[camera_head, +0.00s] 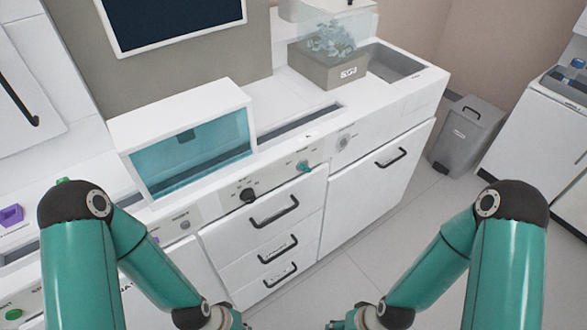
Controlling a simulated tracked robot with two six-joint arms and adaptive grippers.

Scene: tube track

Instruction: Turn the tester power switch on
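A white tester-like box with a teal see-through front (190,158) stands on the white counter at the left of centre. Below it, the front panel carries a black rotary knob (249,196) and, farther right, a teal knob (303,167). I cannot tell from their labels, which are too small to read, which is the power switch. My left gripper (234,322) and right gripper (345,323) are at the bottom edge, well below and apart from the panel. Both are mostly cut off, so their fingers and openings are hidden.
Drawers with black handles (274,211) are below the panel, and a cabinet door (372,185) is to their right. A grey bin (467,135) stands on the floor. A grey-brown box (328,72) sits by the sink-like recess (405,66). Open floor lies at lower right.

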